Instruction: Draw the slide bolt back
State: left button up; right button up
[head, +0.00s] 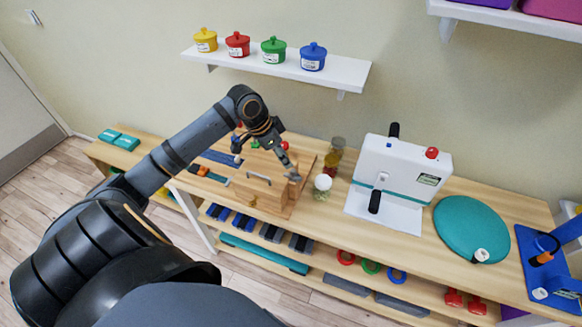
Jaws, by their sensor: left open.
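A wooden board (262,196) stands on the long wooden table, left of the white box unit. A small grey metal piece shaped like a bar or handle (259,177) is on its front face; I cannot tell whether it is the slide bolt. My left gripper (292,171) is open, with its fingers by the upper right part of the board. I cannot tell whether they touch it. The gripper and wrist hide part of the board's top and back. My right gripper is not in view.
A jar with a white lid (322,183) stands close right of the board, with taller jars (334,155) behind. Further right are a white box unit (396,170) and a teal disc (471,229). A shelf with several coloured pots (350,75) hangs above.

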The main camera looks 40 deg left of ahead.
aim_at(293, 170)
pick_arm(q)
jog(key=x, duration=0.7)
jog(key=shift+f+p, duration=0.15)
jog(key=shift+p, duration=0.2)
grip_shut()
jog(key=shift+d, duration=0.1)
